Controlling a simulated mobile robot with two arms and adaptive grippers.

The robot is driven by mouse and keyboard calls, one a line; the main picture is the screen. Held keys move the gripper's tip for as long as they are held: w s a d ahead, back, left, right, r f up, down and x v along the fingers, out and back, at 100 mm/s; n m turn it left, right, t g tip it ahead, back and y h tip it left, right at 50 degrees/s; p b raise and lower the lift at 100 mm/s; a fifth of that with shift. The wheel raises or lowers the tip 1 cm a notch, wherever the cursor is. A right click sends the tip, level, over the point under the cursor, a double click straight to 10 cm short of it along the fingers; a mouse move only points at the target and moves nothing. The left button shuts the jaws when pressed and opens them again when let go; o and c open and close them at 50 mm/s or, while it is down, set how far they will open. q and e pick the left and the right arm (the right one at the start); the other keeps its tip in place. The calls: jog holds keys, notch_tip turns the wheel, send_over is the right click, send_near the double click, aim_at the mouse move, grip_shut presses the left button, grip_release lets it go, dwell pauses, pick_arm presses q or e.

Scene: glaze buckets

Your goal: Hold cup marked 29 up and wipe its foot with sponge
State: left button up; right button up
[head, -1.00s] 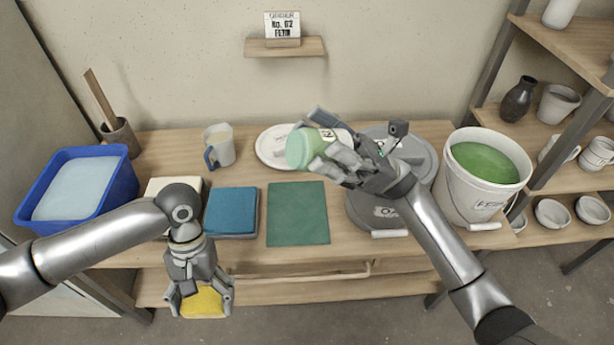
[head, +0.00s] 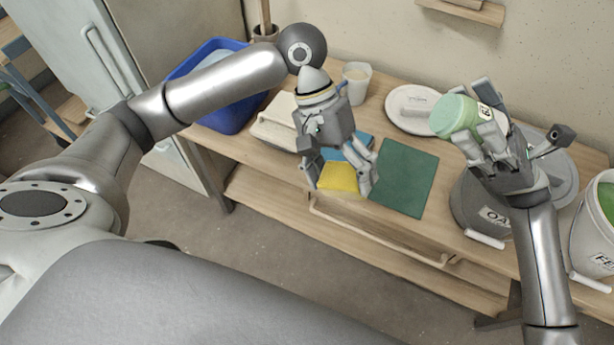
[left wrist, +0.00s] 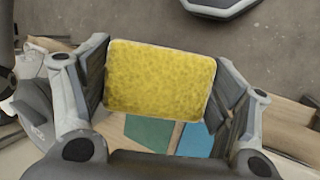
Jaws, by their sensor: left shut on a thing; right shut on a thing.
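My left gripper (head: 341,181) is shut on a yellow sponge (head: 338,177), held above the front of the table. The sponge fills the middle of the left wrist view (left wrist: 160,80), between both fingers. My right gripper (head: 480,138) is shut on a cup (head: 453,117) with a light green glazed part and a white part bearing a dark mark. The cup is tilted onto its side in the air, green end to the left. The mark is only partly visible and I cannot read it as 29. The sponge and cup are well apart. The fingers hide part of the cup.
A green mat (head: 404,180) lies bare on the table. A blue tub (head: 222,118) is at the left. A grey lidded bucket (head: 472,215) and a white bucket (head: 597,235) stand at the right.

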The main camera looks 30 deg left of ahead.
aim_at(441, 124)
pick_arm(q)
jog(key=r+h, duration=0.1)
jog(key=r, duration=0.3)
jog(key=d+r+h, duration=0.1)
jog(key=r, duration=0.2)
jog(key=w+d+r+m+t+h, duration=0.1)
jog(key=r+h, duration=0.1)
jog(key=r, duration=0.2)
jog(key=shift+r, duration=0.35)
notch_tip(441, 124, up, 10)
jog(key=s+m+h, duration=0.1)
jog(key=h, duration=0.2)
jog(key=shift+w+d+f, duration=0.25)
jog(key=shift+d+f, duration=0.05)
jog(key=shift+d, duration=0.45)
jog(key=shift+w+d+f, duration=0.2)
jog(key=shift+d+f, duration=0.15)
jog(key=shift+d, duration=0.35)
jog(key=shift+w+d+f, duration=0.25)
jog(key=shift+d+f, duration=0.05)
jog(key=shift+d, duration=0.45)
jog(key=shift+w+d+f, duration=0.15)
jog(key=shift+d+f, duration=0.05)
jog(key=shift+d, duration=0.35)
